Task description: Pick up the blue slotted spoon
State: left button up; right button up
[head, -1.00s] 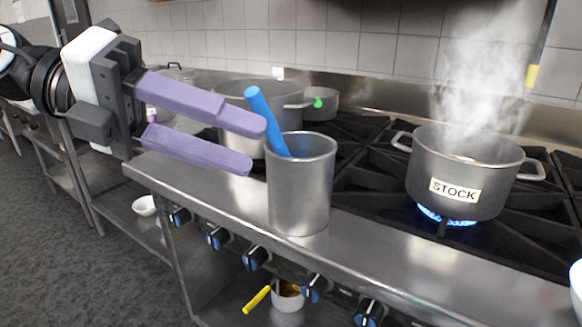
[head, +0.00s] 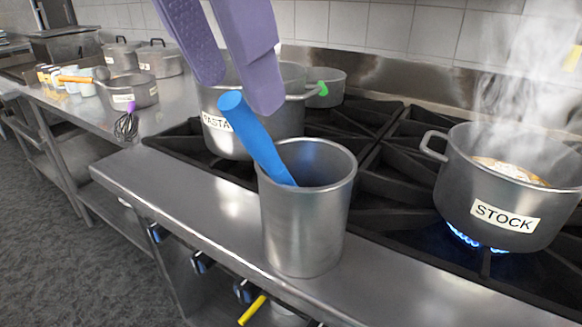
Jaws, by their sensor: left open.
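The blue slotted spoon (head: 257,141) leans in a metal canister (head: 306,222). Its thick handle sticks out over the rim, tilted up and to the left. Its lower end is hidden inside the canister. The canister stands upright on the stove's steel front ledge. My left gripper (head: 238,98) has two purple fingers that come down from the top of the picture. It is open and empty. Its fingertips are just above and around the top of the handle in the picture; I cannot tell whether they touch it. My right gripper is not in view.
A pot labelled PASTA (head: 285,118) stands close behind the canister. A steaming pot labelled STOCK (head: 505,200) sits on a lit burner at the right. A whisk (head: 126,124) and more pots are on the left counter. The ledge (head: 190,208) left of the canister is clear.

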pick_arm(q)
jog(key=shift+w+d+f, duration=0.1)
jog(key=shift+w+f, duration=0.05)
jog(key=shift+w, duration=0.1)
send_over(267, 175)
jog(key=s+a, duration=0.1)
jog(key=s, duration=0.1)
jog(key=f, duration=0.4)
jog(key=shift+w+f+b, duration=0.25)
jog(key=shift+f+b, duration=0.15)
jog(key=x, duration=0.4)
jog(key=shift+d+f, duration=0.1)
jog(key=shift+f, duration=0.3)
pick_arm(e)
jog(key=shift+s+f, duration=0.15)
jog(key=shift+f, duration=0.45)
pick_arm(q)
grip_shut()
